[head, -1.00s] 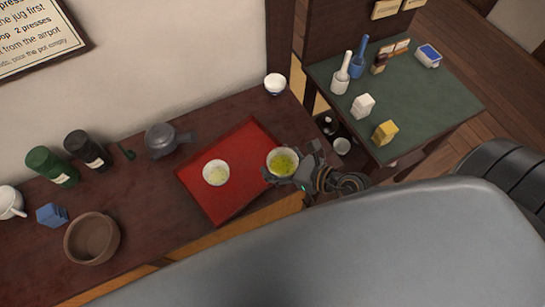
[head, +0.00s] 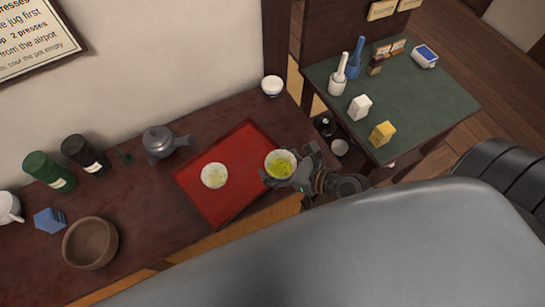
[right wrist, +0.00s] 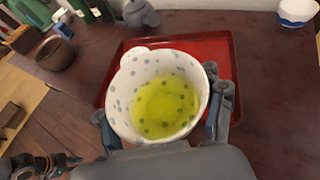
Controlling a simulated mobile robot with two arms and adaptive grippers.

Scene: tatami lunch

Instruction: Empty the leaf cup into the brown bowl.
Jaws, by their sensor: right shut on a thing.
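My right gripper (head: 290,178) is shut on a white cup (head: 271,154) of yellow-green tea at the right edge of the red tray. In the right wrist view this cup (right wrist: 119,108) is dotted with grey spots, and a finger shows on each side. Whether those spots are leaves I cannot tell. A second pale cup (head: 214,175) with light tea stands on the tray. The brown bowl (head: 90,243) stands at the left front of the table and looks empty. A dark mechanical part, perhaps my left gripper (right wrist: 45,166), shows at the lower left of the wrist view.
The red tray (head: 222,212) lies mid-table. A grey teapot (head: 160,143), dark canister (head: 85,153), green canister (head: 48,170) and blue block (head: 50,219) stand left of it. A small white cup (head: 272,87) is at the back. The table between bowl and tray is clear.

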